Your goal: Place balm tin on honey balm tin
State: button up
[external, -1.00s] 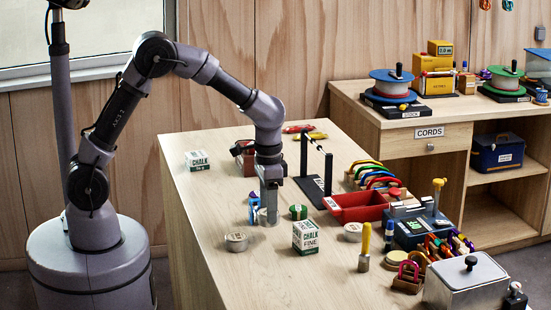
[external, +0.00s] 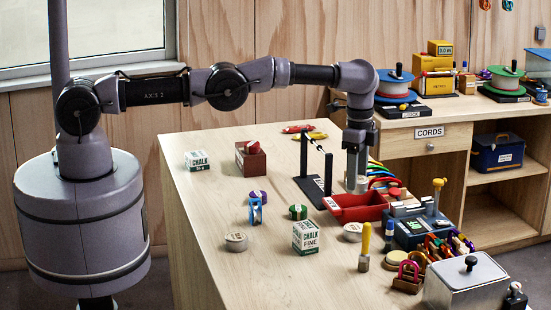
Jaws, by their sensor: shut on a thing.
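My gripper (external: 356,168) points down above the back edge of the red tray (external: 382,212). It is shut on a small pale grey tin (external: 362,185), apparently the balm tin; the fingers hide part of it. Two flat round tins sit on the table: one at left (external: 236,242) and one right of the chalk box (external: 352,232). Their labels are too small to read, so I cannot tell which is the honey balm tin. My gripper is behind the right tin and well to the right of the left one.
A chalk box (external: 306,237) stands between the two tins. A black bar stand (external: 316,170) is just left of my gripper, with coloured carabiners (external: 382,176) to the right. The table's left front is clear.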

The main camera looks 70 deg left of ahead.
notch_tip(320, 180, down, 10)
jog(key=b, duration=0.7)
jog(key=shift+w+d, duration=0.1)
jog(key=shift+f+b, duration=0.1)
jog(key=shift+b, duration=0.25)
jog(key=o, duration=1.4)
jog(key=shift+f, duration=0.1)
